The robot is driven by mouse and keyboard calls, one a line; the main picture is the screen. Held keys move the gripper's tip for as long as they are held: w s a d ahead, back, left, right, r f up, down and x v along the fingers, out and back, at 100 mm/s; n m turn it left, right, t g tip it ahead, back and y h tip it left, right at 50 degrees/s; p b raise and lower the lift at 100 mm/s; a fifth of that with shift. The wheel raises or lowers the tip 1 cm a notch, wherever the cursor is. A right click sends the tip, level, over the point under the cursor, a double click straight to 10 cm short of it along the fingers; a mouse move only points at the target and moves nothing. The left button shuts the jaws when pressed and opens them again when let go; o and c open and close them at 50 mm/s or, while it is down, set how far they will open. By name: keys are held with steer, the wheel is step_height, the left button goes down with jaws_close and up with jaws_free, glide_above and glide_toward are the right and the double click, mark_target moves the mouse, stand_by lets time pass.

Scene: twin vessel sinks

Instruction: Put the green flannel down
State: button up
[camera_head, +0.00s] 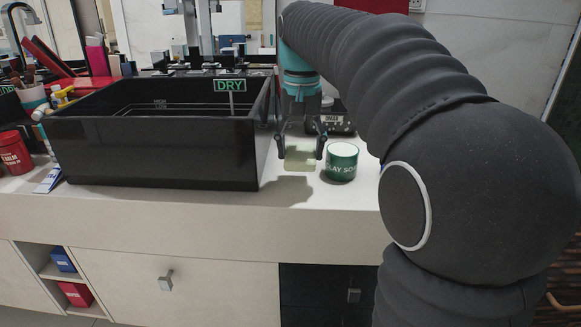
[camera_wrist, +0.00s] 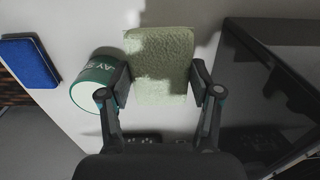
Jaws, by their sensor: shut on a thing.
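The green flannel (camera_head: 300,154) is a pale green folded cloth. My gripper (camera_head: 300,150) is shut on it, with one finger at each side edge. In the wrist view the flannel (camera_wrist: 161,66) sits between the two fingertips (camera_wrist: 161,82). It is over the white counter (camera_head: 300,193), between the black basin and the green pot. A shadow lies on the counter around it.
The black basin marked DRY (camera_head: 165,150) stands close on the left. A green clay soap pot (camera_head: 342,163) stands close on the right. A blue block (camera_wrist: 30,62) shows in the wrist view. The counter's front strip is clear. A red tin (camera_head: 14,152) stands far left.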

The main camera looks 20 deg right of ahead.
mark_target(291, 182)
steer(key=shift+w+a+f, duration=0.7)
steer(key=shift+w+a, duration=0.05)
steer(key=shift+w, duration=0.1)
steer(key=shift+f+b, duration=0.3)
steer(key=shift+f, duration=1.65)
steer(key=shift+f, duration=0.2)
steer(key=o, duration=1)
steer(key=shift+r, duration=0.1)
